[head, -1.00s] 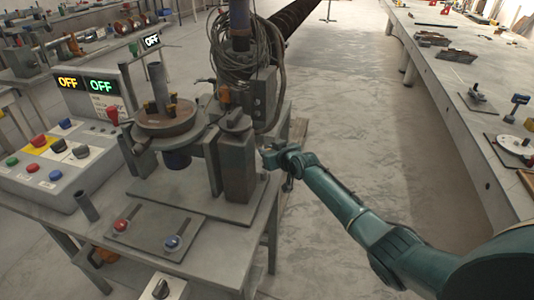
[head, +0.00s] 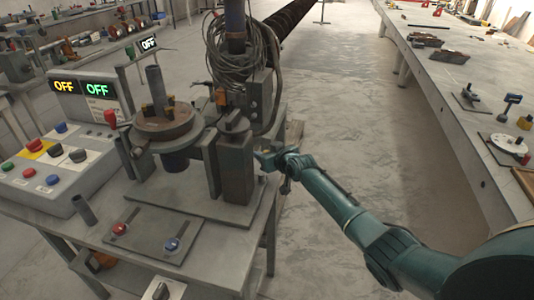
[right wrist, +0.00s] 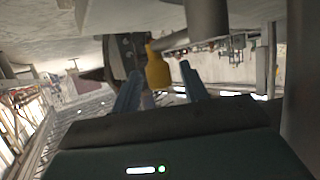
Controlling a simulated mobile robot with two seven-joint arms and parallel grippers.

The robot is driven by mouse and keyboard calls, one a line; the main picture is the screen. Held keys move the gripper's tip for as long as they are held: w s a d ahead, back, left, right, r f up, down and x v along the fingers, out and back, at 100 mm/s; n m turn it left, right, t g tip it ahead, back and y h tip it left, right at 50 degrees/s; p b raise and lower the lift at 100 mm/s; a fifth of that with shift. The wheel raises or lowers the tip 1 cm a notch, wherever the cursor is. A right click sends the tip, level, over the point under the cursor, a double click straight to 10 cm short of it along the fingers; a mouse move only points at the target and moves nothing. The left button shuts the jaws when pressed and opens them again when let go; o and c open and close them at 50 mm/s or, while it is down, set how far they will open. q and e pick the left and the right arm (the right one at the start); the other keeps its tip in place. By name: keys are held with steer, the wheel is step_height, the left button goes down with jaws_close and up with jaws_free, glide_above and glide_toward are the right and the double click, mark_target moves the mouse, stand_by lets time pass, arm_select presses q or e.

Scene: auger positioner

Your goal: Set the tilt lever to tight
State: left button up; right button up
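The positioner (head: 165,130) stands on the bench at the left, with a round plate on a side bracket and a thick grey post (head: 236,170). My right gripper (head: 263,158) is just right of the post in the head view. In the right wrist view its two blue fingers (right wrist: 160,88) are apart with nothing held between them. A yellow-orange handle (right wrist: 157,68) shows beyond the fingers, between their tips. I cannot tell for certain whether it is the tilt lever, or whether a finger touches it. A red-knobbed lever (head: 111,118) stands left of the plate. My left gripper is not in view.
A control box (head: 60,170) with several buttons and lit OFF displays is at the left. A plate with a red and a blue knob (head: 150,235) lies at the bench front. Coiled cable (head: 232,50) hangs above the post. Open floor (head: 350,130) lies to the right.

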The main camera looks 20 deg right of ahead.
steer(key=shift+s+r, duration=0.15)
steer(key=shift+s, duration=0.1)
arm_select(q)
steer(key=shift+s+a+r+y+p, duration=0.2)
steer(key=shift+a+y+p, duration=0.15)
steer(key=shift+p, duration=0.7)
arm_select(e)
steer(key=v, duration=1.2)
steer(key=shift+s, duration=0.3)
steer(key=shift+d, duration=0.1)
steer(key=s+a+f+g, duration=0.1)
steer(key=s+a+f, duration=0.3)
steer(key=s, duration=0.5)
steer(key=s+a+f+n+g+y, duration=0.1)
steer(key=s+a+f, duration=0.4)
steer(key=s, duration=0.5)
steer(key=s+a+f, duration=0.4)
steer(key=s+a, duration=0.1)
steer(key=s, duration=0.4)
steer(key=shift+s+a+f+n+g+y, duration=0.3)
steer(key=shift+a+f+g, duration=0.1)
